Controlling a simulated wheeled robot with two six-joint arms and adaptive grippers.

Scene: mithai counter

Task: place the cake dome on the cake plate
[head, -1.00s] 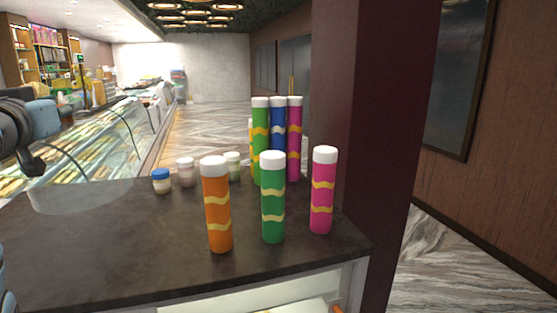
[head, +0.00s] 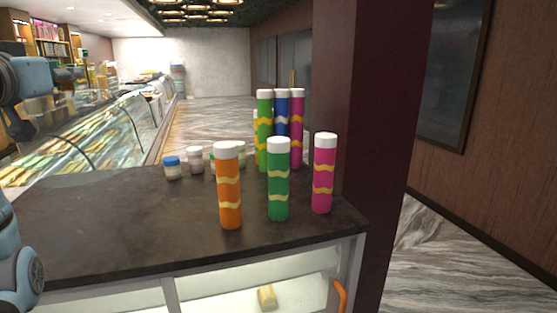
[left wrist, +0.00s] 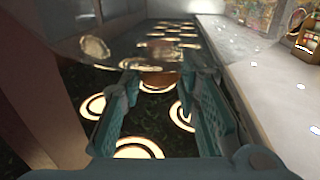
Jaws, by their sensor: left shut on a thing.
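The cake dome (left wrist: 130,55) shows in the left wrist view as clear, reflective glass just beyond my fingers. My left gripper (left wrist: 158,105) is shut on it, with a brownish part, probably its knob, between the fingertips. In the head view my left gripper (head: 67,75) is at the upper left edge, raised above the counter level in front of the glass display case. The dome's outline is too faint to make out there. I cannot see the cake plate in any view. My right gripper is not in view.
A dark pillar (head: 375,130) rises at the right. The counter's left part is bare.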

